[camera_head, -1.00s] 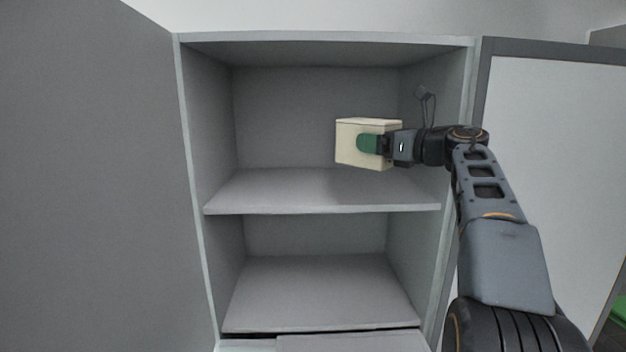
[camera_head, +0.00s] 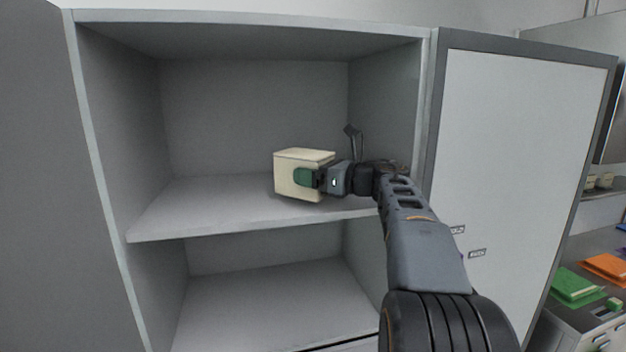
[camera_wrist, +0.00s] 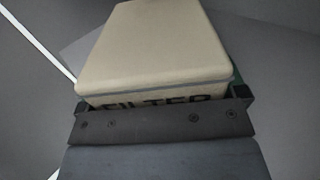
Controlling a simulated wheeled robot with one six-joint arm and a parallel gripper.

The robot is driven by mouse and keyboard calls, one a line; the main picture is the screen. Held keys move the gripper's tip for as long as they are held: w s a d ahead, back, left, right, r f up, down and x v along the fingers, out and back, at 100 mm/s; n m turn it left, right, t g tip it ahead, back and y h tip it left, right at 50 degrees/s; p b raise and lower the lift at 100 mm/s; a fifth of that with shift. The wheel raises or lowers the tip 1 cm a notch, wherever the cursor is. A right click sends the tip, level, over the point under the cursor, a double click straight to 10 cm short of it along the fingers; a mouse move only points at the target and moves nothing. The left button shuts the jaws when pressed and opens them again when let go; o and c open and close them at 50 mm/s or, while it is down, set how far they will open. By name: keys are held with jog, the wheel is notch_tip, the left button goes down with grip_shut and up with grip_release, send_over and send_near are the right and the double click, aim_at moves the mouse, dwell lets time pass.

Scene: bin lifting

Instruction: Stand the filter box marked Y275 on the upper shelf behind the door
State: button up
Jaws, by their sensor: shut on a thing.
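My gripper (camera_head: 312,178) is shut on a cream filter box (camera_head: 288,161) at the upper shelf (camera_head: 215,205) of the open cabinet. The box is upright and its base shows low over the right part of the shelf; I cannot tell whether it touches. In the wrist view the box (camera_wrist: 158,45) fills the middle, with "FILTER" partly readable on its near side; the mark Y275 is not visible. The right cabinet door (camera_head: 520,150) stands open. The rest of the upper shelf is empty.
The lower shelf (camera_head: 265,300) is empty. A grey panel (camera_head: 30,180) stands at the left. At the right, a counter holds a green item (camera_head: 577,284) and an orange item (camera_head: 606,266). The shelf left of the box is free.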

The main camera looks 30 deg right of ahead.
jog(key=shift+f, duration=0.9)
jog(key=shift+f, duration=0.15)
jog(key=o, duration=0.8)
jog(key=shift+r, duration=0.25)
jog(key=b+v, duration=0.5)
jog(key=v, duration=0.7)
jog(key=shift+f, duration=0.2)
